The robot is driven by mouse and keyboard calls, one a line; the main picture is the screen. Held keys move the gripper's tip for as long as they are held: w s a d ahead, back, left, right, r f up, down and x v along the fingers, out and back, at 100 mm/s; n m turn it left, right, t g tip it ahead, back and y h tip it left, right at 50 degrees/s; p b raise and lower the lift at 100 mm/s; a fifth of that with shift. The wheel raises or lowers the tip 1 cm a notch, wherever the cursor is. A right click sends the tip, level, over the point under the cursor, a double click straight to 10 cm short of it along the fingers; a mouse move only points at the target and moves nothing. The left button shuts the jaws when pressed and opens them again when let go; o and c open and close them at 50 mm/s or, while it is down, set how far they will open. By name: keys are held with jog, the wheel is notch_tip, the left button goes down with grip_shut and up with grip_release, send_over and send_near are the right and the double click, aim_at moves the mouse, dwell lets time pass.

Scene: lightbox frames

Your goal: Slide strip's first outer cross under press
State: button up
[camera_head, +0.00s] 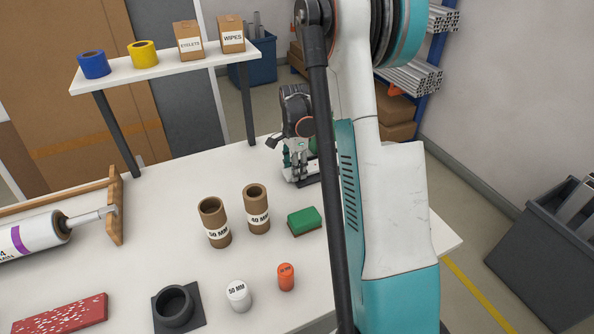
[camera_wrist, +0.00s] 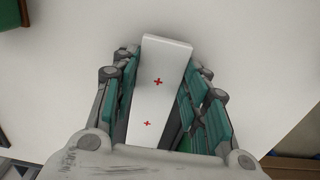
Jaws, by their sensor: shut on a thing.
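The white strip (camera_wrist: 168,58) lies lengthwise between my fingers in the wrist view, with two red crosses on its visible face. One cross (camera_wrist: 158,82) is near its middle and the other (camera_wrist: 147,124) is closer to my palm. My gripper (camera_wrist: 162,72) is shut on the strip, with green-padded fingers along both sides. In the head view my gripper (camera_head: 297,160) is low over the far part of the table, partly behind my arm. A dark flat piece (camera_head: 300,183) shows under it; I cannot tell whether this belongs to the press. The strip is not clear in that view.
Two cardboard tubes (camera_head: 214,224) and a green block (camera_head: 304,220) stand on the white table (camera_head: 180,265) nearer the camera. White and orange cylinders (camera_head: 286,277) are in front. A raised shelf (camera_head: 170,65) with tape rolls and boxes is at back left.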

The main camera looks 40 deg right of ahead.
jog(key=shift+w+d, duration=0.2)
jog(key=shift+w, duration=0.7)
jog(key=shift+w+d, duration=0.1)
jog(key=shift+w, duration=0.1)
jog(key=shift+w+r, duration=0.15)
jog(key=shift+w, duration=0.1)
jog(key=o, duration=1.2)
jog(key=shift+w+f, duration=0.2)
jog(key=shift+s, duration=0.2)
notch_tip(320, 180, up, 12)
jog(key=shift+r, duration=0.1)
